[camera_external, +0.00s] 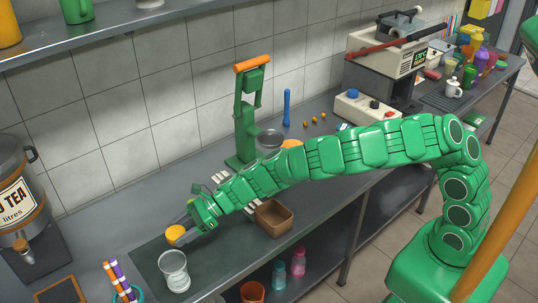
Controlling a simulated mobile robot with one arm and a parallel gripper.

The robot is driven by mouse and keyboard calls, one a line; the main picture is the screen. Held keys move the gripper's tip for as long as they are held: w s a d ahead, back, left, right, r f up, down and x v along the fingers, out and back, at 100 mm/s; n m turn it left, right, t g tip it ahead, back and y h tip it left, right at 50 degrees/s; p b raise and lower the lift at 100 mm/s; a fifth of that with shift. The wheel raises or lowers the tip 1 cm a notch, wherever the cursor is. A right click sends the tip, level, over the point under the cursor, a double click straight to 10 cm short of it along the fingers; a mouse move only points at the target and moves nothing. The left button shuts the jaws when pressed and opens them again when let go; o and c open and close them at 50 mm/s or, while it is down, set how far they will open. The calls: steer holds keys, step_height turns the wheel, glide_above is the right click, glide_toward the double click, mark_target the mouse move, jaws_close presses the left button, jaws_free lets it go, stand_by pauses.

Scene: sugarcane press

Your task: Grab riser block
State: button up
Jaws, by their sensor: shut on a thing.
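My gripper (180,234) is at the left end of the counter, low over the dark mat. It is shut on a yellow-orange rounded piece (174,232); whether this is the riser block I cannot tell at this size. I cannot tell either whether the piece touches the mat. A clear cup (174,271) stands on the mat just in front of the gripper. No other thing in view can be told for certain as the riser block.
A brown square container (274,219) stands under my forearm. A green press (244,115) with an orange handle stands behind the arm. The dark mat (207,262) has bare room.

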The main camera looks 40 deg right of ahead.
steer(key=s+d+r, duration=0.3)
steer(key=s+d, duration=0.1)
steer(key=shift+s+d, duration=0.2)
steer(key=shift+d, duration=0.1)
